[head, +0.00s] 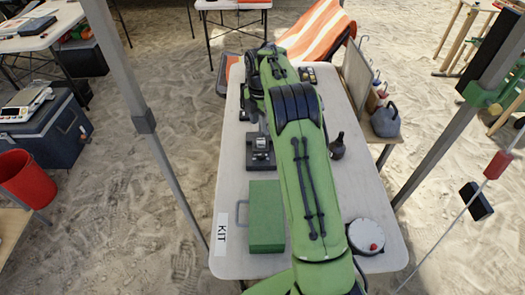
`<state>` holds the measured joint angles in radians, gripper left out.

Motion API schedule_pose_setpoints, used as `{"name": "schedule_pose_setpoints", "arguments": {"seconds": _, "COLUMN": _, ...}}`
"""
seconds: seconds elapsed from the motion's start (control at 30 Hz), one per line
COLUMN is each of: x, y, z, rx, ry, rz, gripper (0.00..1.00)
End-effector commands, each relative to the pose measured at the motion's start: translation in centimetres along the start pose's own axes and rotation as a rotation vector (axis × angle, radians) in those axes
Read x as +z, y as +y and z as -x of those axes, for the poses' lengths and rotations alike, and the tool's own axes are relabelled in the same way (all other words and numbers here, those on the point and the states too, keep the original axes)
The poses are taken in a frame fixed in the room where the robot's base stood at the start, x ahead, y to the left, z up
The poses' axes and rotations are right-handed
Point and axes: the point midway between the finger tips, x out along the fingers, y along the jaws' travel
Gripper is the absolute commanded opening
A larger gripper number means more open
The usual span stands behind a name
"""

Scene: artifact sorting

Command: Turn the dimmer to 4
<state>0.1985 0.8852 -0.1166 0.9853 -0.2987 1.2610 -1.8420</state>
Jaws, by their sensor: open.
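My green arm stretches from the front edge over the middle of the table, bending near the back. My gripper (252,103) is the dark end at the left of the far bend. It is open, small and partly hidden, above and close to a dark device with a black base and a silvery part (261,145). The device looks like a microscope, and its upper part merges with my gripper. I cannot make out a dimmer or its marks in this view. I cannot tell if my gripper touches the device.
A green box (266,216) lies at the table's front left, beside a KIT label (221,235). Two tent poles flank the table (225,180). The table's left strip is mostly clear.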

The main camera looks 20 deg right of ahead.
Motion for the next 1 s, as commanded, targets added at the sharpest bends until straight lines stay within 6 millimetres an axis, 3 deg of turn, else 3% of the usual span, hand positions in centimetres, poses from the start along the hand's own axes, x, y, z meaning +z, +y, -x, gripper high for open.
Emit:
{"name": "schedule_pose_setpoints", "arguments": {"seconds": 0.2, "x": -0.1, "y": -0.1, "z": -6.0, "rx": -0.004, "ry": 0.003, "rz": -0.002, "gripper": 0.54}}
{"name": "schedule_pose_setpoints", "arguments": {"seconds": 0.5, "x": -0.1, "y": -0.1, "z": -12.8, "rx": -0.003, "ry": 0.002, "rz": -0.003, "gripper": 0.54}}
{"name": "schedule_pose_setpoints", "arguments": {"seconds": 0.67, "x": -0.1, "y": -0.1, "z": -14.2, "rx": -0.001, "ry": 0.001, "rz": -0.004, "gripper": 0.54}}
{"name": "schedule_pose_setpoints", "arguments": {"seconds": 0.9, "x": -0.1, "y": 0.0, "z": -14.3, "rx": 0.000, "ry": 0.000, "rz": -0.003, "gripper": 0.54}}
{"name": "schedule_pose_setpoints", "arguments": {"seconds": 1.0, "x": -0.1, "y": 0.0, "z": -14.3, "rx": 0.000, "ry": 0.000, "rz": -0.004, "gripper": 0.42}}
